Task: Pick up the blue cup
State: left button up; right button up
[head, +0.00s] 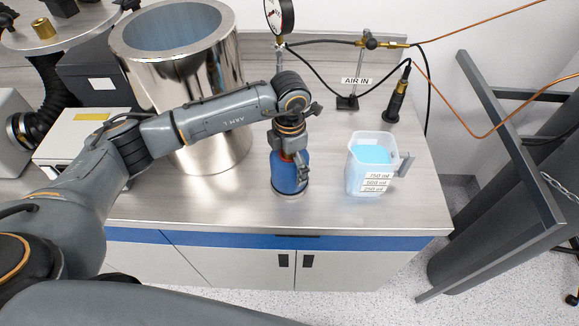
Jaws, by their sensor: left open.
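A blue cup (289,181), shaped like a short cylinder with a pale base rim, stands upright on the grey bench near its front edge. My left gripper (291,152) reaches in from the left and points down over the cup's upper part. It is open. The gripper hides the cup's top, and I cannot tell whether the fingers touch the cup. My right gripper is not in view.
A clear measuring jug (355,181) with light blue liquid stands right of the cup. A big shiny metal cylinder (195,95) stands at the left. Behind are a gauge (279,15), black hoses and a torch (395,103). The bench (225,205) is clear just left of the cup.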

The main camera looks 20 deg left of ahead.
aim_at(282, 168)
pick_arm(q)
jog(key=c, duration=0.9)
jog(key=shift+r, duration=0.1)
jog(key=shift+w+r, duration=0.1)
jog(key=shift+r, duration=0.5)
jog(key=s+r+b, duration=0.1)
jog(key=r, duration=0.1)
jog(key=s+r+b, duration=0.1)
jog(key=s+r, duration=0.1)
jog(key=s+r+b, duration=0.1)
jog(key=r, duration=0.2)
jog(key=shift+s+a+b, duration=0.2)
jog(key=shift+s+b, duration=0.1)
jog(key=shift+b, duration=0.05)
jog(key=s+r+b, duration=0.1)
jog(key=s, duration=0.2)
jog(key=s+r, duration=0.2)
jog(key=s, duration=0.1)
jog(key=s+r+b, duration=0.1)
jog(key=s, duration=0.2)
jog(key=shift+s+a+r+b, duration=0.25)
jog(key=shift+a+r+b, duration=0.1)
jog(key=shift+r, duration=0.05)
